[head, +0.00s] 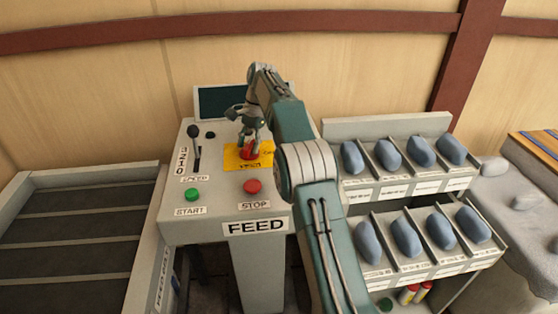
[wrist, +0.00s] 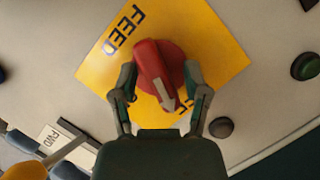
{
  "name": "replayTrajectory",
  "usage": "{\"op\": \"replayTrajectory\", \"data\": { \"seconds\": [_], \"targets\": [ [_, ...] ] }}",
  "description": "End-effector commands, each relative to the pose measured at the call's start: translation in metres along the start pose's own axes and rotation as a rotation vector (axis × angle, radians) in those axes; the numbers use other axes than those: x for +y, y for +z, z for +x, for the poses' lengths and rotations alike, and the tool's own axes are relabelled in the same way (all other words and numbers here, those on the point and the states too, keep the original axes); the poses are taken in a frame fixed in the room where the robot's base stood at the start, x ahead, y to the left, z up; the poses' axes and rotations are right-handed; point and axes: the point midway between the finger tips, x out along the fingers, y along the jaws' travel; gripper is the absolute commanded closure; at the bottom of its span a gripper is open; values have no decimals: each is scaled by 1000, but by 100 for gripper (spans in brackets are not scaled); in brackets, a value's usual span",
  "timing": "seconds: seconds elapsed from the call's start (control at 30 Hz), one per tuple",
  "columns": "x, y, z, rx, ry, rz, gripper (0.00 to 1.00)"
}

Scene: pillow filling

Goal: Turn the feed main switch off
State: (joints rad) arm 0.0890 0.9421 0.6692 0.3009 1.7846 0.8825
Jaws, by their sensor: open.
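The feed main switch is a red rotary knob with a pale pointer mark, on a yellow plate (head: 234,162) lettered FEED. In the head view the red knob (head: 249,153) is partly hidden by my gripper (head: 250,142), which is right above it. In the wrist view the knob (wrist: 158,65) lies between the two fingers of my open gripper (wrist: 160,92). Its pointer is aimed toward the palm, slightly right of straight down in that picture. A finger stands on each side of it; I cannot tell whether they touch it.
The grey FEED console (head: 222,195) carries a green START button (head: 192,195), a red STOP button (head: 252,186) and a black-knobbed lever (head: 194,140). A dark screen (head: 218,102) stands behind. Racks of blue pillows (head: 405,237) stand to the right, a roller conveyor (head: 75,225) to the left.

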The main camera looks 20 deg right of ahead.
Motion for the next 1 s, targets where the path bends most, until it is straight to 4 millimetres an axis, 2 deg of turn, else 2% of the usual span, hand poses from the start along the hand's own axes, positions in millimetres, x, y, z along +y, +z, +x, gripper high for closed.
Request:
{"op": "replayTrajectory", "data": {
  "seconds": [0.77,1.0],
  "targets": [
    [1,0,0,0,-319,770,40],
    [10,3,-36,1,-319,762,40]
  ]
}}
